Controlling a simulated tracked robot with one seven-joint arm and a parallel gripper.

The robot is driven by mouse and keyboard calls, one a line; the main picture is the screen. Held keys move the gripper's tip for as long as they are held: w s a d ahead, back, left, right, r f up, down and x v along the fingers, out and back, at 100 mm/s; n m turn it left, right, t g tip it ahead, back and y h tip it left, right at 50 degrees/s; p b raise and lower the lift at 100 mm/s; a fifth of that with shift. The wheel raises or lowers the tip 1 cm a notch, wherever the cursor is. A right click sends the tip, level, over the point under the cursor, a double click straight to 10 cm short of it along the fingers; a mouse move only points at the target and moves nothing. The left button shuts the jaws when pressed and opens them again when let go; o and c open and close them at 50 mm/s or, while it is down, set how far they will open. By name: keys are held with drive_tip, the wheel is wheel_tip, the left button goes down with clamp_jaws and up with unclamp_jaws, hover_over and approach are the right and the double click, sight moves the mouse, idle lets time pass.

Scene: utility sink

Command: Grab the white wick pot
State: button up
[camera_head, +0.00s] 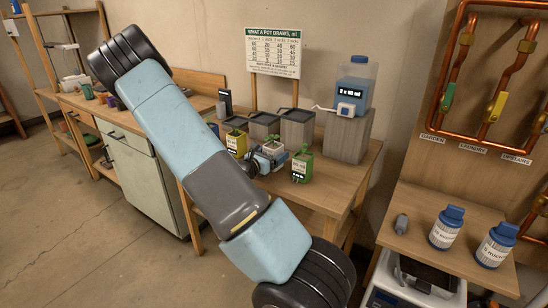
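The white wick pot (273,146) seems to be the pale pot with a small green plant on the wooden bench, between a yellow pot (237,141) and a green pot (302,165). My gripper (268,158) is right at the white pot, in front of it, and hides its lower part. The view is too small to tell whether the fingers touch the pot or are closed on it.
Grey bins (297,129) stand behind the pots. A blue-capped water jug (356,84) sits on a grey block (349,136) at the right. A chart (273,52) stands behind. Blue-lidded bottles (446,228) stand on the right-hand shelf. My arm hides part of the bench's left side.

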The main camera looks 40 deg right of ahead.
drive_tip(key=c, duration=1.1)
drive_tip(key=shift+r, duration=0.15)
